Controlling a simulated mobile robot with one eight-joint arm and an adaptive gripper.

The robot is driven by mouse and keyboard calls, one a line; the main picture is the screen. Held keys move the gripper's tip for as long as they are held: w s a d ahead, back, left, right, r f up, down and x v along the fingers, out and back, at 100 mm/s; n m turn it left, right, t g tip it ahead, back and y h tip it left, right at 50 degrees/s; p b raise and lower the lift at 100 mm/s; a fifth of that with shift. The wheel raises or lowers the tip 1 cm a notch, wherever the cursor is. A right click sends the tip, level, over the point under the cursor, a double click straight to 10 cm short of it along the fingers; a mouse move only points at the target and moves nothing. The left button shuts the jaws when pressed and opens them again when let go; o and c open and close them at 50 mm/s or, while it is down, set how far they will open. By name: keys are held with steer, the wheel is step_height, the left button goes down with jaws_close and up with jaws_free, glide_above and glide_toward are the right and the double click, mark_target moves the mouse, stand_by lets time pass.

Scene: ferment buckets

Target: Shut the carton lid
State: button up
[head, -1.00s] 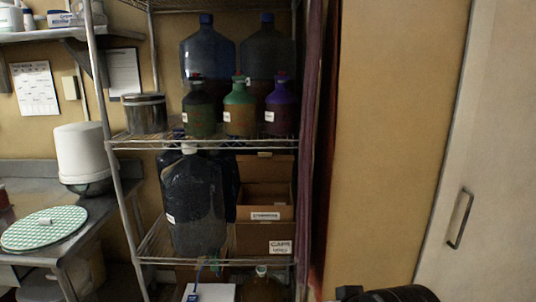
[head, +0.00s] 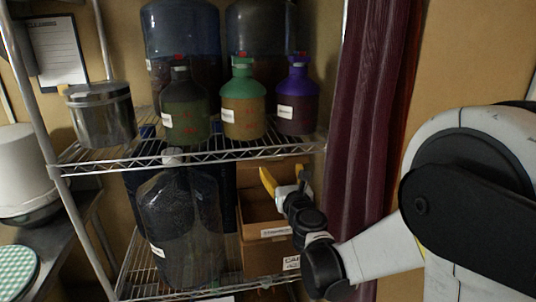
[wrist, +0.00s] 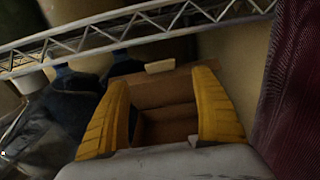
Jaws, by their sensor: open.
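The brown cardboard carton (head: 262,252) stands on the lower wire shelf, right of a large clear jug. Its lid (head: 285,168) is raised at the back, and the inside shows open. In the wrist view the lid (wrist: 160,90) stands behind the dark opening of the carton (wrist: 168,130), with a pale tab on its top edge. My gripper (head: 285,178) is at the carton's upper front, with yellow fingers spread and nothing between them. The wrist view shows both fingers (wrist: 162,112) framing the carton; whether they touch it cannot be told.
The upper wire shelf (head: 190,152) runs close above the carton and my gripper. It holds several bottles and a metal pot (head: 100,115). The clear jug (head: 180,230) stands close left. A maroon curtain (head: 365,130) hangs at the right.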

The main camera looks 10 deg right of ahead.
steer(key=w+b, duration=0.1)
steer(key=w, duration=0.8)
steer(key=shift+w+d+b, duration=0.1)
steer(key=shift+w+b, duration=0.15)
steer(key=shift+b, duration=0.15)
